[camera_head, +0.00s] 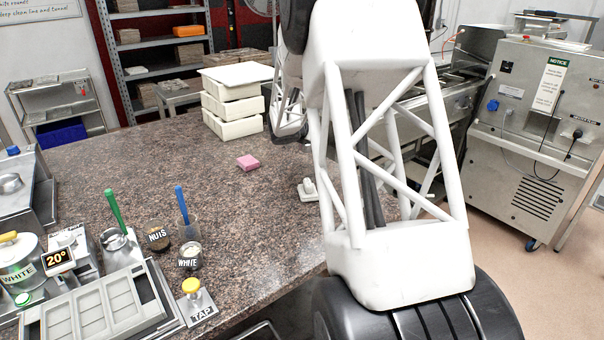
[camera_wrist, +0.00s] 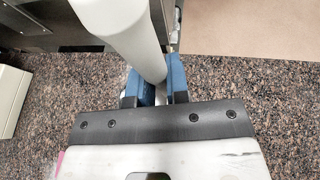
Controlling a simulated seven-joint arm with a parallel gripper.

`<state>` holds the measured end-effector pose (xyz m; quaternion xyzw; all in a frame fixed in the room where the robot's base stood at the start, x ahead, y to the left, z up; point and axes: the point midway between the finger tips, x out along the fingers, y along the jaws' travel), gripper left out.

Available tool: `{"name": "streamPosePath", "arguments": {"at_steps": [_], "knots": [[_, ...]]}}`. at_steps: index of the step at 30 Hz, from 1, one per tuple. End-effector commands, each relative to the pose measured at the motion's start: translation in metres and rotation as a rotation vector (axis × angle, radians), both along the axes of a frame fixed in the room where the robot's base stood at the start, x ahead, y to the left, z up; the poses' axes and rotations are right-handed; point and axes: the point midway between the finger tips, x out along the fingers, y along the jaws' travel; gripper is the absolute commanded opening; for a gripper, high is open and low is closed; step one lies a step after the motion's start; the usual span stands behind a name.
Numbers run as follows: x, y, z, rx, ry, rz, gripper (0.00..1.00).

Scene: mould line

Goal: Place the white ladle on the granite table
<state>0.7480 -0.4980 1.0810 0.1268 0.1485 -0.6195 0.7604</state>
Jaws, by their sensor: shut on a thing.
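The white ladle (camera_wrist: 118,28) shows in the wrist view as a thick, smooth white shaft running from the top edge down between the blue fingers. Its far end is out of the picture. My gripper (camera_wrist: 156,82) is shut on it above the granite table (camera_wrist: 230,78); how high above cannot be told. In the head view, the granite table (camera_head: 130,165) spreads across the middle, and my white arm hides the gripper and ladle.
A pink block (camera_head: 248,162) and a small white knobbed piece (camera_head: 308,190) lie on the table. Stacked cream trays (camera_head: 232,105) stand at the back. Moulds, pots and a yellow-topped tap (camera_head: 192,288) crowd the front left. The table's middle left is clear.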

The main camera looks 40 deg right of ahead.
Motion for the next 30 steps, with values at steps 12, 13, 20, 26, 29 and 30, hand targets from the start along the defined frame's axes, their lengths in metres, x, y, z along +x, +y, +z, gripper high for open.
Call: {"name": "streamPosePath", "arguments": {"at_steps": [12, 13, 20, 26, 29, 30], "knots": [[0.000, 0.000, -0.051, 0.001, 0.002, 0.001, 0.00], [0.000, 0.000, -0.053, 0.001, 0.001, 0.000, 0.00], [0.000, 0.000, -0.057, 0.000, -0.001, 0.000, 0.00], [0.000, 0.000, -0.058, 0.000, 0.000, 0.000, 0.00], [0.000, 0.000, -0.064, 0.000, 0.001, 0.000, 0.00], [0.000, 0.000, -0.068, 0.000, 0.002, 0.001, 0.00]]}}
